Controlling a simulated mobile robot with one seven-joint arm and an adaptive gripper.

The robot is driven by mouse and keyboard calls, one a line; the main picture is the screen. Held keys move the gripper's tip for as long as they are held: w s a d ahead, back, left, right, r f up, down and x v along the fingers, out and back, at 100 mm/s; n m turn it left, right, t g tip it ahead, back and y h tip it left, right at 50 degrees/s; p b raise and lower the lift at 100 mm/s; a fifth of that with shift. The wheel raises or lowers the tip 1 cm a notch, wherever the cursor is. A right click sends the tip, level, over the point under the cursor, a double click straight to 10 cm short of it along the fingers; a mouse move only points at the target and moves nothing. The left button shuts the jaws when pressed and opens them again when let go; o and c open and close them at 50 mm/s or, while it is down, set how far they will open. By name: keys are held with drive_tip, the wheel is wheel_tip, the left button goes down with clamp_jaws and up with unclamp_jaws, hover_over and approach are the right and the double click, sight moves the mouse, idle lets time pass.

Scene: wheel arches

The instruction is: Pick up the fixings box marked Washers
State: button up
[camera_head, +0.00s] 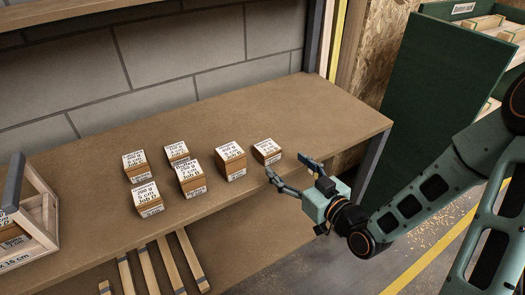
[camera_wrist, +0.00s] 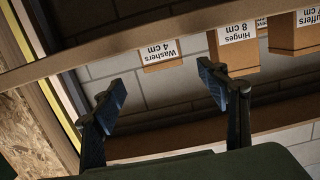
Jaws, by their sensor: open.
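The fixings box marked Washers, 4 cm (camera_wrist: 160,64), shows upside down in the wrist view, small and brown with a white label. It lies ahead of and between my fingertips, apart from them. By the order of the boxes, it is the low rightmost box (camera_head: 267,154) in the head view, where its label is too small to read. My gripper (camera_head: 289,171) is open and empty, just right of that box near the bench's front edge. It also shows in the wrist view (camera_wrist: 162,82), with its two fingers spread wide.
A taller Hinges box (camera_head: 231,165) stands close left of the Washers box. Several other labelled boxes (camera_head: 189,180) stand further left on the wooden bench (camera_head: 310,112). A wooden crate (camera_head: 40,215) is at the far left. The bench's right end is clear.

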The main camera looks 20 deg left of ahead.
sight(267, 150)
drive_tip(key=x, duration=0.4)
drive_tip(key=shift+w+a+f, duration=0.1)
drive_tip(key=shift+w+a, duration=0.15)
drive_tip(key=shift+a, duration=0.05)
drive_tip(key=shift+x, duration=2.75)
drive_tip(key=shift+s+f, duration=0.15)
drive_tip(key=shift+s, duration=0.05)
drive_tip(key=shift+c, duration=0.4)
drive_tip(key=c, duration=1.5)
